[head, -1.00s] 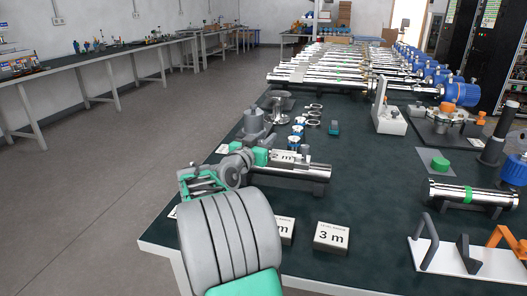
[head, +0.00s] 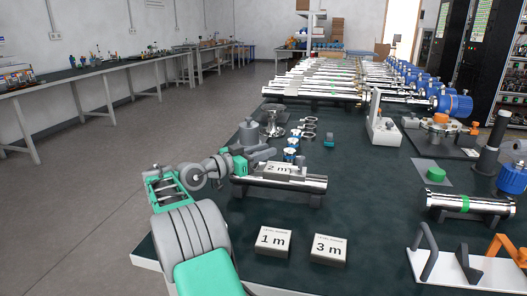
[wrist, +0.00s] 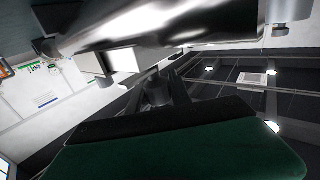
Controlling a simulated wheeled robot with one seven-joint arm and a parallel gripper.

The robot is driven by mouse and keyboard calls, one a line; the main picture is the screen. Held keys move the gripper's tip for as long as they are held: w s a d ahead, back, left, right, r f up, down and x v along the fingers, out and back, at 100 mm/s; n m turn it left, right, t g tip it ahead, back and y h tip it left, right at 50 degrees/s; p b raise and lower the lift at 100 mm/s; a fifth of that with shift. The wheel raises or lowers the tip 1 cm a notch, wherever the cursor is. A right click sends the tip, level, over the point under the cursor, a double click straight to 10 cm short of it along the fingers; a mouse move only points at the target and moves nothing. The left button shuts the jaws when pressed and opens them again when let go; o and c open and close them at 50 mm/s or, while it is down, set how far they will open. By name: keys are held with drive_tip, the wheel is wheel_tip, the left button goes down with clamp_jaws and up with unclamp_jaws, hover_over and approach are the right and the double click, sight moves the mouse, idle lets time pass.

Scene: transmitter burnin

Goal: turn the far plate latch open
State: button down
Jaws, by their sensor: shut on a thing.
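My gripper (head: 262,155) is at the left end of a silver tube (head: 300,183) on a dark stand, with its grey fingers low over the tube. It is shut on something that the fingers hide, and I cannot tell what. A white block marked "2 m" (head: 280,169) sits at the top of the tube, beside the fingers. In the wrist view a shiny metal body (wrist: 170,25) fills the top, with a pale block (wrist: 122,60) under it. I cannot tell for sure which part is the far plate latch. Orange knobs (head: 441,118) show on the flanged piece at right.
White blocks marked "1 m" (head: 272,241) and "3 m" (head: 328,249) lie in front of the tube. A white base (head: 480,268) with grey and orange handles is at front right. A grey cylinder (head: 249,134) stands behind the gripper.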

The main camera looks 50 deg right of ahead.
drive_tip(key=c, duration=1.5)
unclamp_jaws()
drive_tip(key=shift+s+d+f, duration=0.1)
drive_tip(key=shift+d, duration=0.1)
drive_tip(key=o, duration=0.3)
drive_tip(key=shift+a, duration=0.1)
drive_tip(key=shift+o, duration=0.2)
drive_tip(key=shift+t, duration=0.3)
